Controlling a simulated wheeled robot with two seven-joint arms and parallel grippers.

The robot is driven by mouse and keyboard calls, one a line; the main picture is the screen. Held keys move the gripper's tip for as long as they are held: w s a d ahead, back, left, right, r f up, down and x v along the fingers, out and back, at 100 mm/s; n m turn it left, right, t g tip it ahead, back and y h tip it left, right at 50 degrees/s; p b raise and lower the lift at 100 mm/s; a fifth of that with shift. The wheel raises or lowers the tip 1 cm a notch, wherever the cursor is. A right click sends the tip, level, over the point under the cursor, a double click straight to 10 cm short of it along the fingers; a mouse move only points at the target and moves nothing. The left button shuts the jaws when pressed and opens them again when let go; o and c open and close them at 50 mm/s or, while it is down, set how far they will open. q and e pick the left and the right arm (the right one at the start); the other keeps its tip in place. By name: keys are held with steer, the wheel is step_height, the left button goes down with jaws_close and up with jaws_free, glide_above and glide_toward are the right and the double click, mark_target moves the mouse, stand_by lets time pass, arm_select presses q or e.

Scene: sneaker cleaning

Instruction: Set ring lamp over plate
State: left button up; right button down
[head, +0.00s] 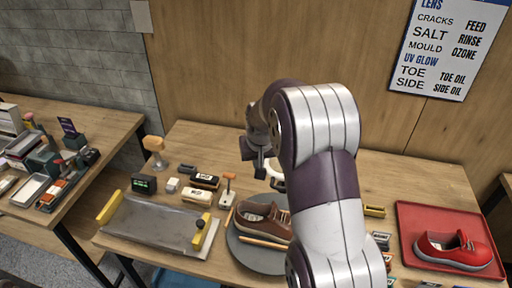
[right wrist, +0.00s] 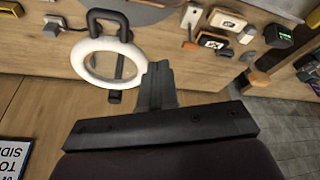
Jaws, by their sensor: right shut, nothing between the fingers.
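The ring lamp (right wrist: 80,60) is a white ring with a dark handle and stem. In the right wrist view it is left of my right gripper (right wrist: 157,72), and the stem passes close to the fingers. In the head view only a bit of the white ring (head: 275,184) shows beside my right arm. My right gripper (head: 258,162) is shut and empty, behind the round grey plate. The plate (head: 245,254) carries a brown shoe (head: 262,218) with wooden strips; my arm hides its right part. My left gripper is out of view.
A grey tray with yellow grips (head: 155,222) lies left of the plate. A red tray (head: 408,215) with a red shoe (head: 455,248) lies at the right. Small blocks, brushes and a dark display box (head: 144,183) stand at the back left. A wooden wall (head: 220,70) rises behind.

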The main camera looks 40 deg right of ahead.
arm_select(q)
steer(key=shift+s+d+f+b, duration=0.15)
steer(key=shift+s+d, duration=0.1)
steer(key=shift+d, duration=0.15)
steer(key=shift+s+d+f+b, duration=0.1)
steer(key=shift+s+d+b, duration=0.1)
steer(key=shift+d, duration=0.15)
arm_select(e)
steer(key=shift+s+d+r, duration=0.35)
steer(key=shift+d+r, duration=0.1)
steer(key=shift+r, duration=0.35)
steer(key=shift+s+d+r, duration=0.35)
steer(key=shift+d+r, duration=0.1)
steer(key=shift+r, duration=0.4)
steer(key=shift+s+d+r, duration=0.35)
steer(key=shift+d+r, duration=0.1)
steer(key=shift+r, duration=0.35)
